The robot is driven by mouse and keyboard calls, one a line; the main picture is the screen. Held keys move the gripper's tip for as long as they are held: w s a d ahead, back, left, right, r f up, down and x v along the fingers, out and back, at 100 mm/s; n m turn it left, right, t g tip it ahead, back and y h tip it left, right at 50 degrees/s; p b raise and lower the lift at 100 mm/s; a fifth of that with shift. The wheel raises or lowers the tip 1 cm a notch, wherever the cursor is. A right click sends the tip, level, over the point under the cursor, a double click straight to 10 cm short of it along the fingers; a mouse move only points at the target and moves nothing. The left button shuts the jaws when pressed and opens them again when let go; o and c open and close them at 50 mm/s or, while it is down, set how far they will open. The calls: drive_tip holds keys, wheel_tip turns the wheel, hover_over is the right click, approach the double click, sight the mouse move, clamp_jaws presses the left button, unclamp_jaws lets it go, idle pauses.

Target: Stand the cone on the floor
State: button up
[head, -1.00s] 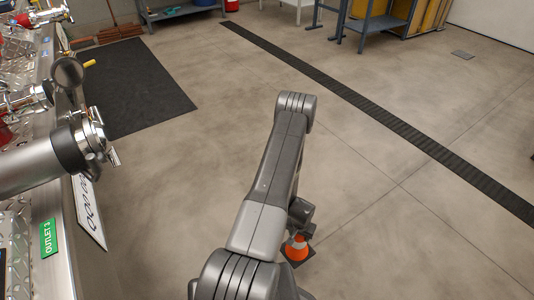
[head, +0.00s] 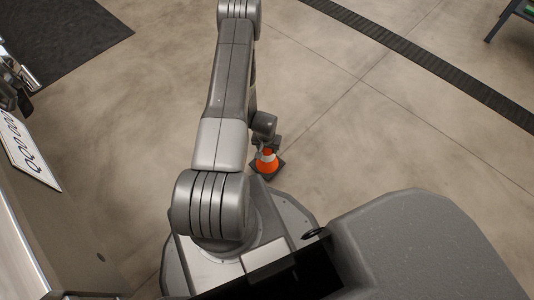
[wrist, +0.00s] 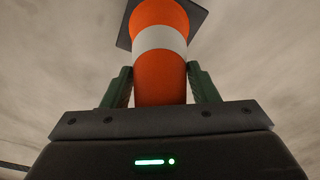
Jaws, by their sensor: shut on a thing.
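The orange cone (head: 267,163) with a white band and a dark square base shows in the head view, just below the end of my arm. It looks roughly upright, base down. In the wrist view, the cone (wrist: 160,75) stands between the two green fingers of my gripper (wrist: 160,84), with its base at the far end. My gripper is shut on the cone's narrow part. The cone's tip is hidden behind the gripper body. I cannot tell whether the base touches the floor.
Bare concrete floor (head: 330,120) surrounds the cone, with free room to its right. A dark drain strip (head: 420,65) crosses the upper right. A black mat (head: 60,35) lies at the upper left. A metal panel with a white sign (head: 28,150) stands along the left edge.

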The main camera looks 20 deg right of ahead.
drive_tip(key=shift+f+b, duration=1.05)
drive_tip(key=shift+f, duration=0.55)
drive_tip(key=shift+f, duration=0.15)
drive_tip(key=o, duration=1.5)
drive_tip(key=shift+o, duration=0.2)
drive_tip(key=r+p, duration=0.2)
drive_tip(key=r, duration=0.2)
drive_tip(key=r+p, duration=0.2)
drive_tip(key=r, duration=0.2)
drive_tip(key=s+r+p, duration=0.1)
drive_tip(key=r+p, duration=0.1)
drive_tip(key=r, duration=0.2)
drive_tip(key=shift+s+a+r, duration=0.1)
drive_tip(key=shift+a+r, duration=0.1)
drive_tip(key=shift+a, duration=0.2)
